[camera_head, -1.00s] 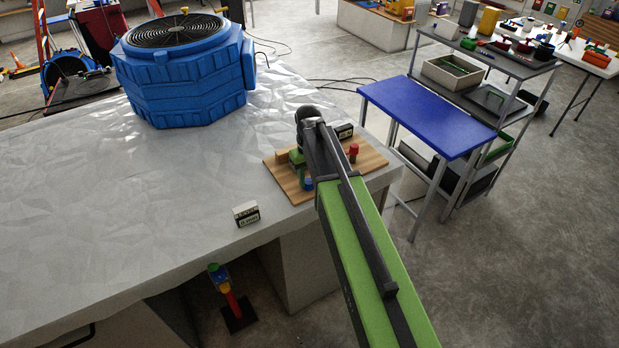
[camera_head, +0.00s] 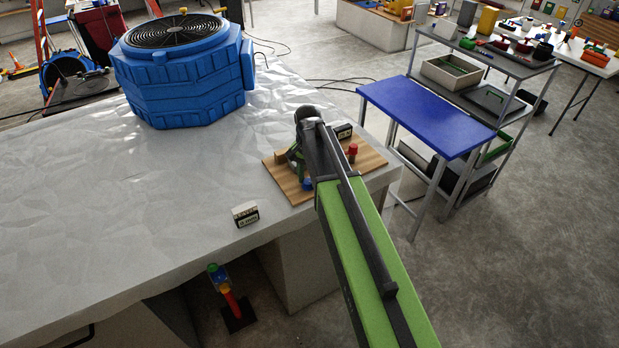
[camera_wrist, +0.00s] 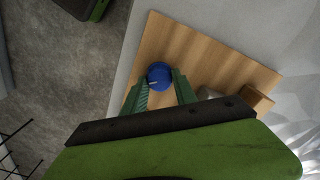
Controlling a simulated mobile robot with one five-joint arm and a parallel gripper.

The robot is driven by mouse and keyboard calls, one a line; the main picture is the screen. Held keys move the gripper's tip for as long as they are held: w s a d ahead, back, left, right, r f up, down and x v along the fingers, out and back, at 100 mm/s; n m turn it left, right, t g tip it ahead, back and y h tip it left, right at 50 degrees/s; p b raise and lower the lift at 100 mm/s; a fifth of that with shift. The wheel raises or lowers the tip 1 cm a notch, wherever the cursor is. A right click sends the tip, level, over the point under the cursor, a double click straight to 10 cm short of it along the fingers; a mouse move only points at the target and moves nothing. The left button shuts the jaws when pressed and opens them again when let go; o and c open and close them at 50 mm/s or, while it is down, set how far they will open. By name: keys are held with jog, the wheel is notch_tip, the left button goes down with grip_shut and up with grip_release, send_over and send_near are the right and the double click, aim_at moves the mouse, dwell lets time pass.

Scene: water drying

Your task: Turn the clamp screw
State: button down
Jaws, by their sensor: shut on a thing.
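In the wrist view, a round blue knob (camera_wrist: 158,73) with a pale mark on top sits between the two green fingers of my gripper (camera_wrist: 160,82). It looks like the clamp screw's head. The fingers are shut on it, one on each side. The knob stands over a wooden board (camera_wrist: 190,48). In the head view, the blue knob (camera_head: 307,184) shows near the front of the board (camera_head: 283,183), below the end of my arm. My arm hides most of the clamp and the fingertips there.
A tan block (camera_wrist: 257,99) and a grey round part (camera_wrist: 208,92) are right of the fingers. A red knob (camera_head: 353,151) and a black label block (camera_head: 344,131) stand on the board's right side. A small sign (camera_head: 245,214) and a blue fan unit (camera_head: 185,75) stand on the grey table (camera_head: 120,210).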

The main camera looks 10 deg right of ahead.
jog(key=shift+a+m, duration=0.1)
jog(key=shift+m, duration=1.9)
jog(key=shift+w, duration=0.1)
jog(key=c, duration=1)
grip_release()
